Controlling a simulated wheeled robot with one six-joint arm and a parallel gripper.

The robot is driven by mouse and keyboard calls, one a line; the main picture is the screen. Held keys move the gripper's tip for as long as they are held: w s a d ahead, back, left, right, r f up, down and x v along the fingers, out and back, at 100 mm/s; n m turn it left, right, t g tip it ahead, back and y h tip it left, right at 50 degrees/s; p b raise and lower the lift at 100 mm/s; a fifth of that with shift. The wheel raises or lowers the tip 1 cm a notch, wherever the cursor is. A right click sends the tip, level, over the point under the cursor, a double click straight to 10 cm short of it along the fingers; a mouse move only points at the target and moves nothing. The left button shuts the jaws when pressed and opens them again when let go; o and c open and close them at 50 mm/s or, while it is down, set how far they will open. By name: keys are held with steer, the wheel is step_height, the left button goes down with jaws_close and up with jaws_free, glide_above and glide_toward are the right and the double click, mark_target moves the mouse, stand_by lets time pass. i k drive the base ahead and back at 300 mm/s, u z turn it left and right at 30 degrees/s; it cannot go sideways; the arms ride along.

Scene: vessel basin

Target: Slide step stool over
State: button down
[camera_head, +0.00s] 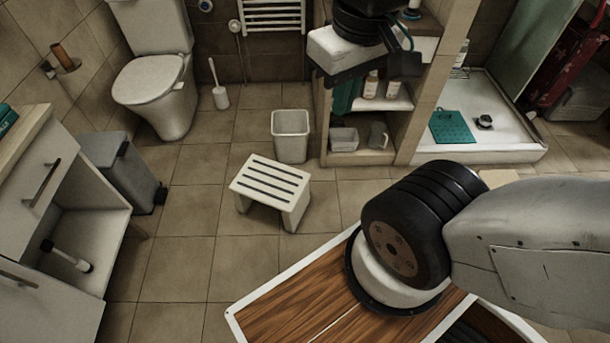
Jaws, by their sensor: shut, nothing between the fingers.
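The step stool (270,187) is white with dark slots across its top. It stands upright on the tiled floor near the middle of the view. My gripper (372,68) is at the top of the view, in front of the open shelf unit. It appears above and to the right of the stool, clear of it. It is shut and holds nothing; its fingertips are hard to make out.
A white bin (291,136) stands just behind the stool. A toilet (158,85) and toilet brush (218,92) are at back left. A grey pedal bin (122,170) and cabinet (95,268) stand left. The shelf unit (362,157) and shower tray (495,148) are right. Floor left of the stool is clear.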

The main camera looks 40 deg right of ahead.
mark_target(286, 189)
steer(key=z, duration=0.75)
steer(key=k, duration=1.05)
steer(key=z, duration=0.95)
steer(key=i, duration=1.25)
steer(key=u, duration=0.3)
steer(key=i, duration=0.9)
steer(key=u, duration=1.5)
steer(key=i, duration=0.65)
steer(key=u, duration=0.6)
